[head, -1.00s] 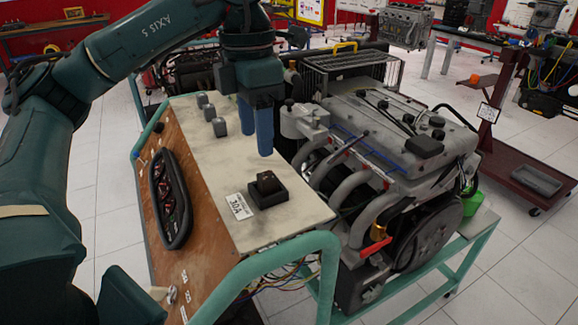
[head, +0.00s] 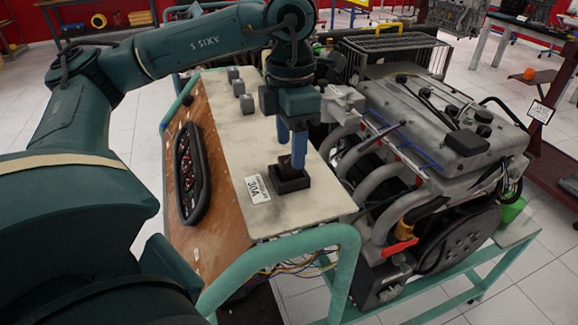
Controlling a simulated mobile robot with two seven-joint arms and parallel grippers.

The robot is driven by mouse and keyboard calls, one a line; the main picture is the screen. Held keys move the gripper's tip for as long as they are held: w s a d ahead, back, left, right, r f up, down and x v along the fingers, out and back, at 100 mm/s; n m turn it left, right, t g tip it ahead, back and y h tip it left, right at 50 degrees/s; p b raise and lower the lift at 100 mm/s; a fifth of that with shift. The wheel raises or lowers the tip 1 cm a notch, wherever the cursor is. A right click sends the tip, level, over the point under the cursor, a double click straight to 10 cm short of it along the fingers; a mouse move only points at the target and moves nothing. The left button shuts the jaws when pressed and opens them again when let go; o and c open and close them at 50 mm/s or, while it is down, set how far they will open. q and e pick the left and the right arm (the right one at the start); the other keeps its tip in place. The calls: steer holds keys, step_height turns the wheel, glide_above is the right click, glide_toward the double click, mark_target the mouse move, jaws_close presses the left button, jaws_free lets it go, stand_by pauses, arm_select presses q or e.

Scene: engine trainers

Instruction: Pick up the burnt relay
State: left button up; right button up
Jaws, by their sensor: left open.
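The burnt relay (head: 285,168), a dark brown block, sits in a black square socket (head: 292,185) on the pale top of the trainer panel. A white label reading 30A (head: 257,190) lies beside it. My left gripper (head: 291,156) points down with its two blue fingers at the relay. It is open; one finger is behind the relay and the other overlaps its right side. I cannot tell whether the fingers touch it. My right gripper is not in view.
Several small grey blocks (head: 239,88) stand on the panel's far left part. An engine (head: 430,130) with curved pipes stands close on the right. A green tube rail (head: 300,240) borders the near edge.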

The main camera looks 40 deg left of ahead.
mark_target(289, 159)
arm_select(q)
steer(key=shift+a+f, duration=0.2)
steer(key=shift+f, duration=1.7)
steer(key=c, duration=1.1)
